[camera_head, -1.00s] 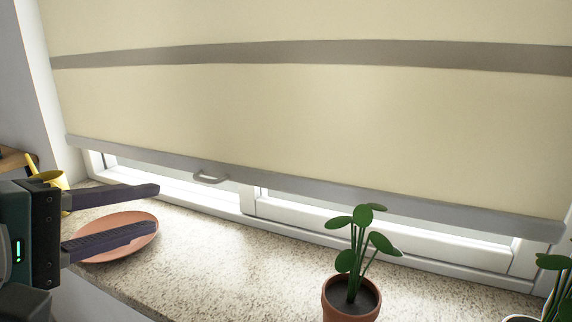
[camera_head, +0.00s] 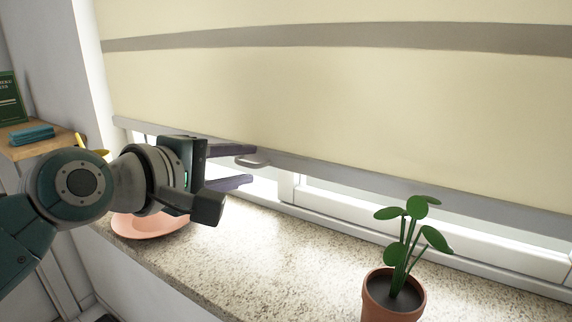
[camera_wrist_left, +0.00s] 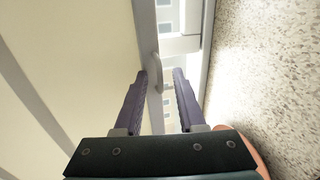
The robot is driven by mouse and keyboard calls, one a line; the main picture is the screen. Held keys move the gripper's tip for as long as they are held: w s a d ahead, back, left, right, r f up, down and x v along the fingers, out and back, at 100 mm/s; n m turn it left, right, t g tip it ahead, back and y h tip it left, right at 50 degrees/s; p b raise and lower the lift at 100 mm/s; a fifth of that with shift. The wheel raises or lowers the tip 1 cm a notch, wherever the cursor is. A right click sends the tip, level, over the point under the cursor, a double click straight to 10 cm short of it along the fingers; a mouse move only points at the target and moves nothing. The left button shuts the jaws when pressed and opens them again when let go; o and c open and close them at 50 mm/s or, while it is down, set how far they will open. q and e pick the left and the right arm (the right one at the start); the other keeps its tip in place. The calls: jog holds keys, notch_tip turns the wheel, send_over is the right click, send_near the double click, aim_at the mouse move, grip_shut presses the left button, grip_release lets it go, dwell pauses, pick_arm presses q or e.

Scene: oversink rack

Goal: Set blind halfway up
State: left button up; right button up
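The cream roller blind (camera_head: 330,110) with a grey stripe hangs over the window, lowered to just above the sill. Its grey bottom bar (camera_head: 340,175) carries a small curved handle (camera_head: 252,162). My left gripper (camera_head: 250,166) is open, its two dark fingers pointing at the handle, one above the other. In the left wrist view the handle (camera_wrist_left: 153,72) lies just ahead of the fingertips, nearer the left finger. I cannot tell whether the upper finger touches it. My right gripper is not in view.
A potted plant (camera_head: 392,297) stands on the speckled sill (camera_head: 260,255) to the right. A pink plate (camera_head: 150,226) lies on the sill behind my left arm. A wooden shelf (camera_head: 40,148) with books is at the far left. The sill between plate and plant is clear.

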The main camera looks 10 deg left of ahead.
pick_arm(q)
grip_shut()
dwell(1.4)
